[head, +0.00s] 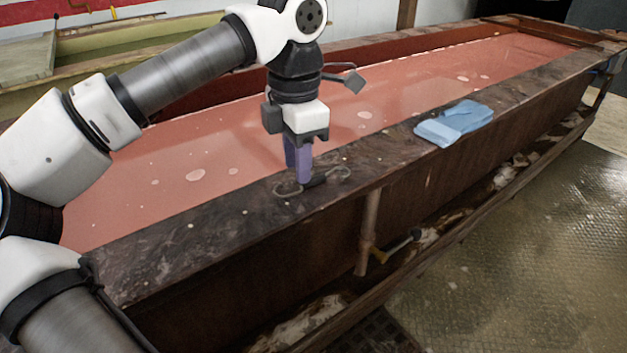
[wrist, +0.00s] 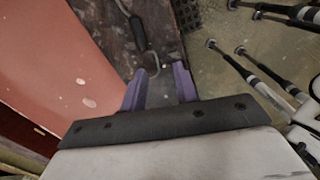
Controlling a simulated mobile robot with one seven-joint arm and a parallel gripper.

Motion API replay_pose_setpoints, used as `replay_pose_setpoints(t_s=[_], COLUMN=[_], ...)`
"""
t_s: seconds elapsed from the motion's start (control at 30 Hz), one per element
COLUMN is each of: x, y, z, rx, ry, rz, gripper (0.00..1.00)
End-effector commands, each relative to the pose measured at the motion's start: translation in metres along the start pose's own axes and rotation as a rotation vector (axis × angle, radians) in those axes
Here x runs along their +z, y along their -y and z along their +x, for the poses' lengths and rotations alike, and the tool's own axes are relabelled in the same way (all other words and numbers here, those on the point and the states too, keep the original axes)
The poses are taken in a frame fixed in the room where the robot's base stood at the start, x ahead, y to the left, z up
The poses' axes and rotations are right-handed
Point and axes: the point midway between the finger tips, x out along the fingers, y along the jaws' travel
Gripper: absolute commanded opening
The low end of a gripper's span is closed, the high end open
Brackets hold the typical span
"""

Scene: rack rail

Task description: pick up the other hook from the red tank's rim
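A hook (head: 316,181) with a dark middle grip and thin curved metal ends lies on the near rim (head: 235,222) of the red tank. In the wrist view, its dark grip (wrist: 139,34) is beyond my fingers, and one curved end shows in line with the gap between the fingertips. My gripper (head: 299,178) points down over the rim at the hook's left part. Its purple fingers stand apart with nothing held between them in the wrist view (wrist: 157,71). I cannot tell whether the fingertips touch the rim. No second hook is visible.
A folded blue cloth (head: 455,123) lies on the rim to the right. Red liquid (head: 400,95) with pale floating spots fills the tank. The rim between hook and cloth is clear.

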Motion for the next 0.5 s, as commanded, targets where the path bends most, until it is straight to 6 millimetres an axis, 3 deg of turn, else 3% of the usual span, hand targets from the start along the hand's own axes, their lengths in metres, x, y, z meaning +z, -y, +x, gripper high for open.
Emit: replay_pose_setpoints(t_s=[0.3,0.5], x=[-0.007,-0.007], y=[-0.006,-0.006], z=[0.041,0.050], rx=[-0.003,0.000], ry=[0.001,0.001], rz=[0.002,0.001], gripper=[0.30,0.30])
